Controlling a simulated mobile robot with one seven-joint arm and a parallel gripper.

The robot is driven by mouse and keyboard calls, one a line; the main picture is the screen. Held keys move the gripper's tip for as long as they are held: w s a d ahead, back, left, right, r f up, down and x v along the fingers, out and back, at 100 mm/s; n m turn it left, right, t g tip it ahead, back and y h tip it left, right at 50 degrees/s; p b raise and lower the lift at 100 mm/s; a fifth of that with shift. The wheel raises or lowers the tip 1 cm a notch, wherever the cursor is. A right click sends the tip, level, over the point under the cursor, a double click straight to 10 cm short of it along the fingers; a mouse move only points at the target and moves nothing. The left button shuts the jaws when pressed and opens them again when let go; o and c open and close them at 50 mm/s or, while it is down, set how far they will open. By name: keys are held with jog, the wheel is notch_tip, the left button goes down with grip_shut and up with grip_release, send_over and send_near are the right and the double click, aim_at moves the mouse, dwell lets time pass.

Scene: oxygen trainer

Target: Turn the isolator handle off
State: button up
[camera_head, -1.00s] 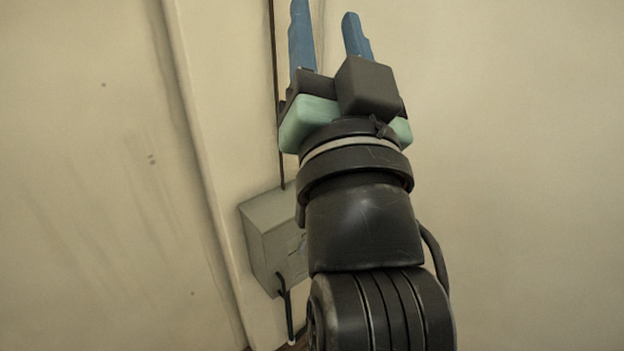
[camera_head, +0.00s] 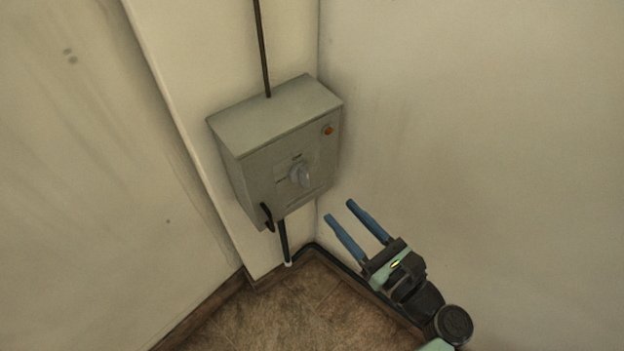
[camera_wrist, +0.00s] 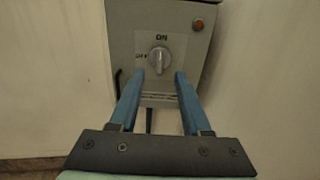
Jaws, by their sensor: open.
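The grey isolator box (camera_head: 250,150) is mounted on the wall near the corner. Its round grey handle (camera_head: 300,175) is on the front face and also shows in the wrist view (camera_wrist: 159,58). There the handle's grip stands about upright, pointing to the ON mark above it; another mark, partly legible as OFF, is to its left. My gripper (camera_head: 338,211) is open and empty, below and to the right of the box in the head view. In the wrist view its two blue fingers (camera_wrist: 153,76) appear on either side below the handle, with no visible contact.
An orange-red button or lamp (camera_head: 328,130) is at the box's upper right. A black lever (camera_head: 267,216) is at its lower left side. A cable (camera_head: 262,50) runs up from the top and a conduit (camera_head: 285,240) runs down. Bare wall lies to the right.

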aim_at(307, 175)
jog(key=x, duration=1)
jog(key=shift+w+a, duration=0.15)
jog(key=shift+w, duration=0.1)
grip_shut()
